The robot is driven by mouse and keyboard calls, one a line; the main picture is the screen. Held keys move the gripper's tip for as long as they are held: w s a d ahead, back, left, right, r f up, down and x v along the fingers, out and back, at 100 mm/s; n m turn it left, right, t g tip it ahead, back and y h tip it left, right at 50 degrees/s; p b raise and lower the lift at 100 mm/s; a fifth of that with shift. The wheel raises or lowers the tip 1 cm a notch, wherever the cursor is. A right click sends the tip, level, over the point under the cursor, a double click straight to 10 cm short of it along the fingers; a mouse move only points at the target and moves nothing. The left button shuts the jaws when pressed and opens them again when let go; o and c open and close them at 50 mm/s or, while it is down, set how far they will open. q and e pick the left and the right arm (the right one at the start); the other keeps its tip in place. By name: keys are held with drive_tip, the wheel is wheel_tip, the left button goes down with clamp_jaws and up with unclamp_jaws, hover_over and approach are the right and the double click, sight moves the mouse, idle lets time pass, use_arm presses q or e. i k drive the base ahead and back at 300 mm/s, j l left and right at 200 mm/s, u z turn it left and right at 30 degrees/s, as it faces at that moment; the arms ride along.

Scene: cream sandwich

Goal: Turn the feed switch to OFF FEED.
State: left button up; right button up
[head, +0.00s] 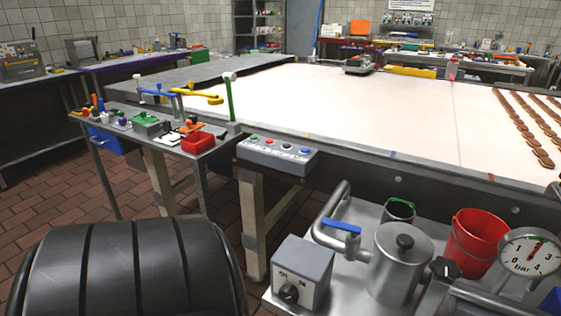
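A grey box (303,262) with a black rotary knob (288,293) stands at the lower middle of the head view, on a metal surface. It looks like the feed switch. Small dark markings sit above the knob on its pale front face, too small to read surely. I cannot tell which marking the knob points to. Neither of my grippers shows in the head view.
Right of the box stand a lidded metal pot (399,265), a blue-handled pipe valve (342,226), a red bucket (476,243) and a pressure gauge (529,252). Behind are a button panel (277,155) and a long white belt (400,115) with rows of brown biscuits (527,122).

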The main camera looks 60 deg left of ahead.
sight(289, 293)
drive_tip(key=u, duration=2)
